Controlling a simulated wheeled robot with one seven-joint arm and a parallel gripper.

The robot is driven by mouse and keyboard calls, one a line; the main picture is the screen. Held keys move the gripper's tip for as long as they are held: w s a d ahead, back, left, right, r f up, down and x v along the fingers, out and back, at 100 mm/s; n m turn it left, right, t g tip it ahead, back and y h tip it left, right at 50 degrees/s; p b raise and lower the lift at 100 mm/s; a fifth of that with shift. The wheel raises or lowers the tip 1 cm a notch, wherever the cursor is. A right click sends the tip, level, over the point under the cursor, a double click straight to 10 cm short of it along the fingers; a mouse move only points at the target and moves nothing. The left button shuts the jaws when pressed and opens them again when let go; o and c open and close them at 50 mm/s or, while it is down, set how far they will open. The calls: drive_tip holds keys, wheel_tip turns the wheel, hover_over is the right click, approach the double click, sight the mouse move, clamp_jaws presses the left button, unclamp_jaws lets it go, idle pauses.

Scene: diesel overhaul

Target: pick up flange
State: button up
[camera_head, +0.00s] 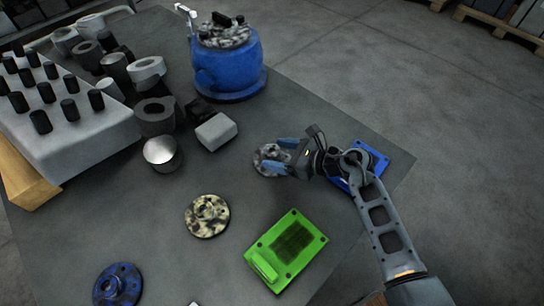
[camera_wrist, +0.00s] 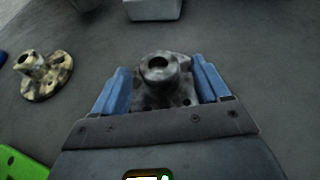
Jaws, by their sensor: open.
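A grey mottled flange (camera_head: 265,158) lies on the dark table, left of my arm. My gripper (camera_head: 279,157) is open at it, its blue fingers reaching to either side of the flange. In the wrist view the raised hub of the grey flange (camera_wrist: 160,70) stands between the two open fingers, with gaps on both sides. The near part of its base is hidden behind my gripper. A yellowish speckled flange (camera_head: 207,215) lies further left and also shows in the wrist view (camera_wrist: 43,75). A blue flange (camera_head: 117,286) lies at the lower left.
A green box (camera_head: 286,250) lies in front of my gripper. A blue plate (camera_head: 371,163) is partly behind my arm. A blue pump-like housing (camera_head: 228,68) stands at the back. A grey block with black pegs (camera_head: 70,135) and several metal cylinders fill the left.

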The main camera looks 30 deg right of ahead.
drive_tip(key=shift+x, duration=1.2)
drive_tip(key=shift+c, duration=0.4)
drive_tip(key=c, duration=1.2)
clamp_jaws()
